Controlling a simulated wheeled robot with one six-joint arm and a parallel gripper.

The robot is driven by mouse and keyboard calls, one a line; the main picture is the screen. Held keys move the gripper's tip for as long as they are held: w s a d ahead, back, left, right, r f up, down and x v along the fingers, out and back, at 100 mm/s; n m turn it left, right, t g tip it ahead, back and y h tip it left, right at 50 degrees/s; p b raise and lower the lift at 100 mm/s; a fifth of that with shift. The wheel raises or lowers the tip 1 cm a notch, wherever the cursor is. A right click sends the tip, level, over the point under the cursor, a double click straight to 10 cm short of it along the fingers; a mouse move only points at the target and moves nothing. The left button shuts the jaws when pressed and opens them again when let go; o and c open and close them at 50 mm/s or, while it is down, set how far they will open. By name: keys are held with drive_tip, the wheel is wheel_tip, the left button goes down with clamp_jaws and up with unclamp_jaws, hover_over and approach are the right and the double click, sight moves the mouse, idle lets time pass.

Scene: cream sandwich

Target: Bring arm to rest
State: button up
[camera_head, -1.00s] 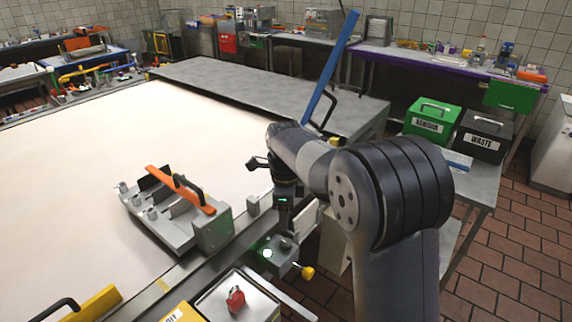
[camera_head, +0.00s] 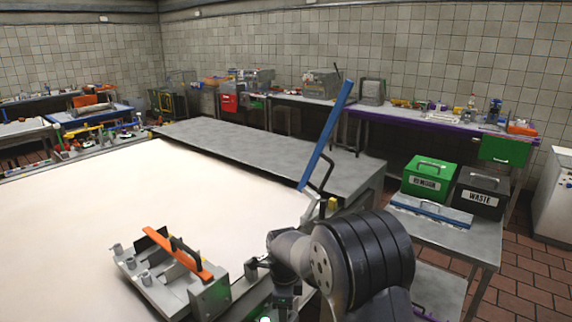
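My arm rises at the bottom centre-right of the head view. Its large dark ribbed joint faces me, and a grey link bends left from it toward the cream-covered table (camera_head: 90,215). The wrist parts hang down near the table's right edge. My gripper's fingers are hidden or cut off below the picture's bottom edge, so I cannot see whether they hold anything.
A grey fixture with an orange bar (camera_head: 172,252) stands at the table's front edge, left of my arm. A long blue bar (camera_head: 328,130) slants up behind the arm. A green box (camera_head: 430,178) and a black waste box (camera_head: 480,192) stand on a side table to the right.

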wheel_tip(320, 180, up, 10)
wheel_tip(320, 180, down, 10)
drive_tip(key=shift+f, duration=0.1)
drive_tip(key=n, duration=0.6)
drive_tip(key=shift+s+p, duration=0.1)
drive_tip(key=shift+p, duration=0.25)
drive_tip(key=n+p, duration=0.1)
drive_tip(key=n, duration=0.4)
drive_tip(key=n+p, duration=0.1)
drive_tip(key=n, duration=0.5)
drive_tip(key=shift+d+n+p, duration=0.1)
drive_tip(key=shift+n+p, duration=0.25)
drive_tip(key=shift+n, duration=0.05)
drive_tip(key=n+p, duration=0.2)
drive_tip(key=n, duration=0.3)
drive_tip(key=shift+n, duration=0.3)
drive_tip(key=shift+r, duration=0.2)
